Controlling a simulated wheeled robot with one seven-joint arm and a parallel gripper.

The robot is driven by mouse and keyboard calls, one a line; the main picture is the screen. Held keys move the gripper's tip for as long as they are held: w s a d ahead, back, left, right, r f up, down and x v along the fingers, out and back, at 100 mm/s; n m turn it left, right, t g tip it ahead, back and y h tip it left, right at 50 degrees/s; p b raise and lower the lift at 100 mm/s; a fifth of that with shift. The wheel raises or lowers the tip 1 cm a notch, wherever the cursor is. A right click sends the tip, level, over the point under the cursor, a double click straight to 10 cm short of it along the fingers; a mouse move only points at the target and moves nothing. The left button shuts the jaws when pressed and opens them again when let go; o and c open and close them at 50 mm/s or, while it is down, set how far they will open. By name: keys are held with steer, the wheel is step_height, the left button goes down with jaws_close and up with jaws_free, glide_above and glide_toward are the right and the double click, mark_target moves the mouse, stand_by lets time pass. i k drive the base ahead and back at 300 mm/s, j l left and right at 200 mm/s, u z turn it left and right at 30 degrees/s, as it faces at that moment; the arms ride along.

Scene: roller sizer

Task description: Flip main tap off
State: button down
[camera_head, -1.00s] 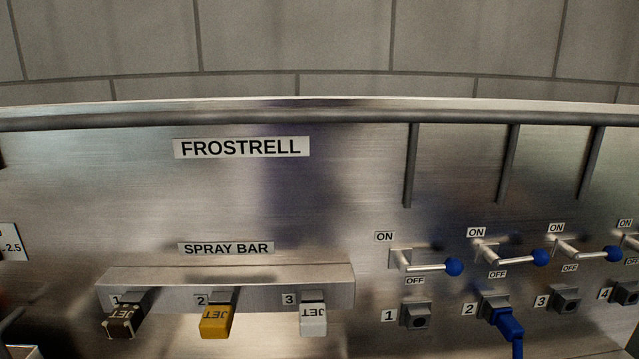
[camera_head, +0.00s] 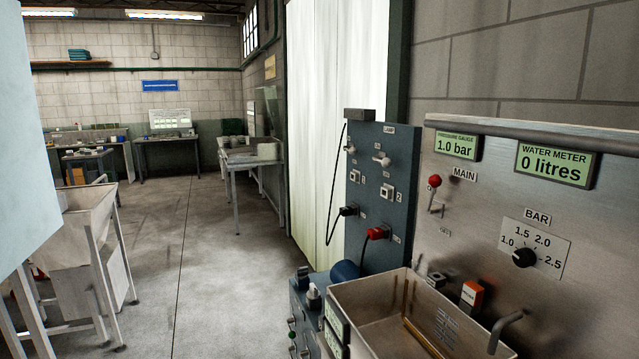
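The main tap (camera_head: 435,194) is a small lever with a red ball knob on the steel panel (camera_head: 480,235), beside the MAIN label (camera_head: 464,174). Its red ball is at the top, with the metal lever below it. A small label under the lever is too faint to read. The pressure gauge (camera_head: 456,145) above reads 1.0 bar. The water meter (camera_head: 553,164) reads 0 litres. My gripper is not in view.
A steel basin (camera_head: 375,300) with a spout (camera_head: 508,328) stands below the panel. A BAR dial (camera_head: 524,257) is to the tap's right. A blue-grey panel (camera_head: 372,240) with plugs and cables stands to its left. Open concrete floor (camera_head: 200,250) lies further left.

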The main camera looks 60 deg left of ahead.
mark_target(434, 181)
steer(key=u, duration=1.25)
